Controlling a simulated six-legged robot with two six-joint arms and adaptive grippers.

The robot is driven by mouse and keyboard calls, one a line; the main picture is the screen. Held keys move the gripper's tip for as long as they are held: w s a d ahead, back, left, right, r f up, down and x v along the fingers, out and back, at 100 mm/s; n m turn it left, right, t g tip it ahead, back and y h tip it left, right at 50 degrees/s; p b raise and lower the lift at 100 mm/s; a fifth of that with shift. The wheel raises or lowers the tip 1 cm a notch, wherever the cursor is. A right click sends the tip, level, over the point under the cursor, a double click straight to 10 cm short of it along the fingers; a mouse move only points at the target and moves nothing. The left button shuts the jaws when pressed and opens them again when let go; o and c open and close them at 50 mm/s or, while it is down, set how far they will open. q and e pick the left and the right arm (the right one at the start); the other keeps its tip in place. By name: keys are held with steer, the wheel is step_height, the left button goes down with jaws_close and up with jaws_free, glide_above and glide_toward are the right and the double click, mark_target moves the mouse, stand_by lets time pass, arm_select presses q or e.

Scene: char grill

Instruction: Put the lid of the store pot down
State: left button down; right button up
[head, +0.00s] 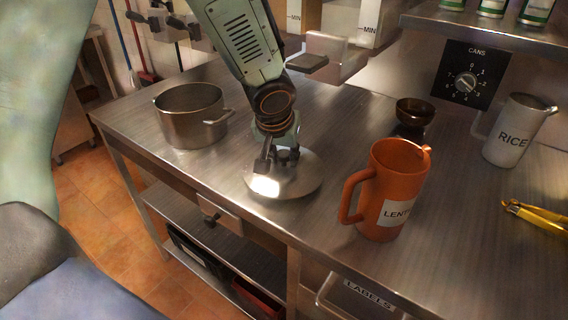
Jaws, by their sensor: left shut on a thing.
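The store pot (190,122) is a steel pot with side handles, standing open on the left part of the steel counter. Its round steel lid (300,183) is at the counter's front middle, to the right of the pot and apart from it. My left gripper (276,160) points down over the lid and is shut on it near its middle. The knob is mostly hidden by the fingers. I cannot tell whether the lid touches the counter or hovers just above it. My right gripper is not in view.
An orange jug (394,195) with a label stands close to the right of the lid. A dark bowl (414,113), a white RICE jug (517,130) and yellow tongs (537,214) are farther right. The counter (210,172) between pot and lid is clear.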

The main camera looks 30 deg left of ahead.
arm_select(q)
steer(key=shift+f, duration=0.35)
steer(key=shift+w+d, duration=0.1)
steer(key=shift+w, duration=0.05)
steer(key=shift+f, duration=0.1)
steer(key=shift+f, duration=0.1)
steer(key=c, duration=1.3)
jaws_free()
steer(key=shift+b, duration=0.3)
steer(key=shift+c, duration=0.2)
steer(key=o, duration=0.3)
